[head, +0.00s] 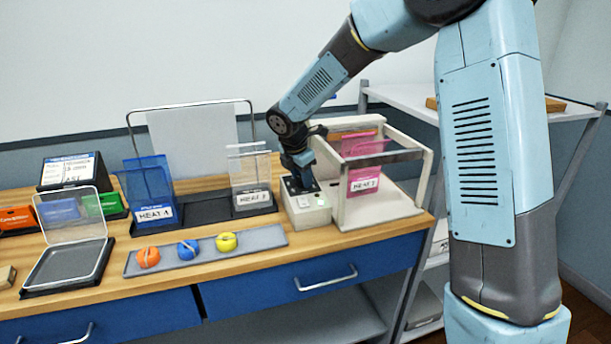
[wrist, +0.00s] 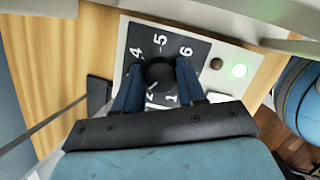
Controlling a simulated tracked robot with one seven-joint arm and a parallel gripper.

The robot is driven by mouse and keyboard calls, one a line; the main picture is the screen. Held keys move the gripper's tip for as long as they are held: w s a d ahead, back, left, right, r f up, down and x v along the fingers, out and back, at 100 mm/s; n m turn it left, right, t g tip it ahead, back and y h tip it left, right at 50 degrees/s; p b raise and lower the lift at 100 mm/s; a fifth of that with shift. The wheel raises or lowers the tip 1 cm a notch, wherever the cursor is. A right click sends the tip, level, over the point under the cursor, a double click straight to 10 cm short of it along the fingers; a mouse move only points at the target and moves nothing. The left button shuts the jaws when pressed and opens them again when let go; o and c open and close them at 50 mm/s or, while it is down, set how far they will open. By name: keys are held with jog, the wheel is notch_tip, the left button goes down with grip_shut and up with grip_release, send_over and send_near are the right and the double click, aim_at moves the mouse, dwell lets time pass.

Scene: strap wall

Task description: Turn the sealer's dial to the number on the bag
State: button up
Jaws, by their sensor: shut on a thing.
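The sealer (head: 385,212) is a cream frame on the bench with a control box (head: 308,212) at its left. In the wrist view my gripper (wrist: 158,84) is shut on the black dial (wrist: 158,71), one finger on each side. The dial plate (wrist: 142,46) shows 4, 5, 6, 1 and 2; the rest is hidden. I cannot tell where the dial points. A pink bag (head: 362,172) hangs in the sealer, its label (head: 366,184) reading HEAT and a digit too small to read surely. In the head view my gripper (head: 301,187) is over the control box.
A green lamp (wrist: 239,70) is lit beside a dark one (wrist: 217,63). A blue bag (head: 148,182) and a clear bag (head: 249,170) with HEAT labels stand left of the sealer. An open clear-lidded box (head: 68,265) is at left.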

aim_at(296, 186)
jog(key=m, duration=0.2)
jog(key=m+g, duration=0.1)
jog(key=m, duration=0.2)
jog(key=shift+w+a+r, duration=0.1)
jog(key=shift+w+a, duration=0.1)
jog(key=shift+w+m+h, duration=0.1)
jog(key=shift+m+h, duration=0.2)
jog(key=shift+m, duration=0.4)
jog(key=shift+d+r, duration=0.1)
jog(key=o, duration=1)
jog(key=shift+g, duration=0.3)
jog(key=v, duration=0.7)
